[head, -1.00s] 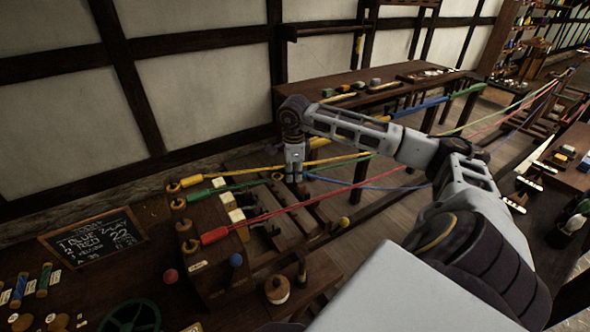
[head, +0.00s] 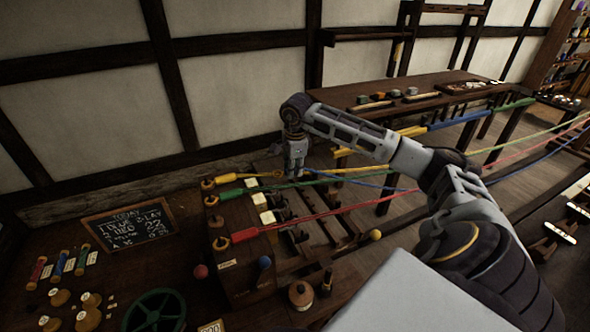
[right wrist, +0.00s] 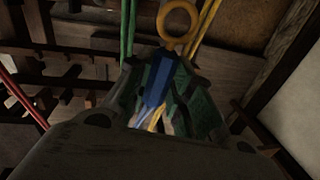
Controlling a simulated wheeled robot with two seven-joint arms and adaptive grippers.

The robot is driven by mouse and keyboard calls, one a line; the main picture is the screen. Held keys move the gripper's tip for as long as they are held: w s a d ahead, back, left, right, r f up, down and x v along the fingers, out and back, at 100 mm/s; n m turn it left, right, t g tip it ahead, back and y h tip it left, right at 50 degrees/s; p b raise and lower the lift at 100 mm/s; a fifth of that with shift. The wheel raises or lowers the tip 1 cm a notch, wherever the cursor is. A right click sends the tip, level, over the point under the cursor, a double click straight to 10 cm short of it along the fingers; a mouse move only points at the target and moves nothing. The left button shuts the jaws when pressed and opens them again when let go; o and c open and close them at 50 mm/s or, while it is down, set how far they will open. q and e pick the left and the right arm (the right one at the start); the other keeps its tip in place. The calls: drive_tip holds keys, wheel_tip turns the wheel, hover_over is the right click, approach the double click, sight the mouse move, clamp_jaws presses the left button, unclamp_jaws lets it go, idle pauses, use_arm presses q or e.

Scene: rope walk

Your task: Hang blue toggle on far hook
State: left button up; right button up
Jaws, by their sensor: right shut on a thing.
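The blue toggle (right wrist: 158,80) is between the fingers of my right gripper (head: 297,175), seen close in the right wrist view. An orange ring (right wrist: 179,20) shows at its far end, and shows in the head view (head: 278,174) just left of the fingers. The blue strand (head: 350,180) trails from the gripper to the right. The gripper is raised above the rack, right of the dark wooden hook block (head: 240,260). A yellow toggle (head: 227,179), green toggle (head: 232,193) and red toggle (head: 245,235) reach the block. My left gripper is not visible.
Yellow, green and red strands stretch right beneath and beside my right arm. White tags (head: 266,216) line the block's right side. A long table (head: 440,90) stands behind. A chalkboard (head: 125,230), spools and a green wheel (head: 155,312) are at left.

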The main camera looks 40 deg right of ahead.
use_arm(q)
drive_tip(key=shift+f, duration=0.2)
use_arm(e)
drive_tip(key=shift+f, duration=0.3)
idle(0.4)
drive_tip(key=shift+f+b, duration=0.4)
drive_tip(key=shift+b, duration=0.05)
drive_tip(key=shift+f+b, duration=0.3)
drive_tip(key=shift+f, duration=0.2)
drive_tip(key=shift+f+b, duration=0.5)
drive_tip(key=shift+f, duration=0.25)
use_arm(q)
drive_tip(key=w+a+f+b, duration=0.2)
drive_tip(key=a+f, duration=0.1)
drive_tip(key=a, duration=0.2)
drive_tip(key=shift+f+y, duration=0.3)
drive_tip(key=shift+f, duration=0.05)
use_arm(e)
wheel_tip(320, 180, down, 3)
drive_tip(key=shift+r, duration=0.15)
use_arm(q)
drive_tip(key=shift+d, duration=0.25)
